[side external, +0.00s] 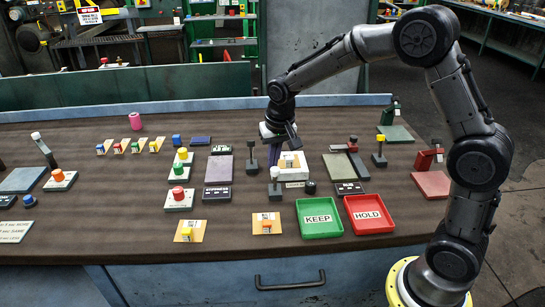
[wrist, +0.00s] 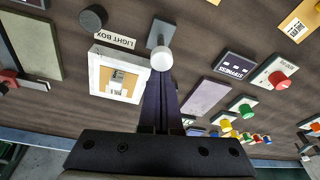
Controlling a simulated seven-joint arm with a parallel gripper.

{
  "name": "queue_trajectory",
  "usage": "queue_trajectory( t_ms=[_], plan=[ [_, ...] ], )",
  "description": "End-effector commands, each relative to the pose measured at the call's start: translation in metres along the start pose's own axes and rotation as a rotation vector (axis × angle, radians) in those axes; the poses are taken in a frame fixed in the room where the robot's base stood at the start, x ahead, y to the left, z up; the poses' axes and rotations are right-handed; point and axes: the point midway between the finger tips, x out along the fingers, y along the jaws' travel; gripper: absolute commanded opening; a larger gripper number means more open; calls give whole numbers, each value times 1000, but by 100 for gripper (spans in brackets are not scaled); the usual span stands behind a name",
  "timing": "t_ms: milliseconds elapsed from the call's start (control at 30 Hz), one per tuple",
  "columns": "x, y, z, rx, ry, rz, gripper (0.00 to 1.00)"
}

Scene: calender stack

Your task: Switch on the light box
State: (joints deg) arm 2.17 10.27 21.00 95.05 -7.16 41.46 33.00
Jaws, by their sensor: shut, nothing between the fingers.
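The light box (side external: 302,161) is a white-framed square box with a tan card and a small block on it, right of my gripper in the side view. It also shows in the wrist view (wrist: 95,80), with its LIGHT BOX label (wrist: 115,37). I cannot tell whether it is lit. Beside the label stand a white-ball lever (side external: 275,174) on a dark base and a round black knob (side external: 310,187). The wrist view shows the white ball (wrist: 161,59) and the knob (wrist: 93,18). My gripper (wrist: 160,82) is shut and empty, its fingertips close to the ball; contact is unclear.
A dark lever (side external: 253,153) stands left of my gripper. A purple pad (side external: 219,168) and a labelled switch panel (side external: 217,194) lie further left. Green KEEP (side external: 320,232) and red HOLD (side external: 369,227) trays sit in front. Bare table shows between items.

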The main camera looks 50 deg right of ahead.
Motion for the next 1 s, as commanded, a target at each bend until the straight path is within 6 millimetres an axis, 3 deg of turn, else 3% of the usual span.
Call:
queue_trajectory(
  t_ms=[500, 1000],
  plan=[
    [-6, -8, 30, -1, -3, 0, 0],
    [-3, -9, 41, -1, -18, 5, 0]
  ],
)
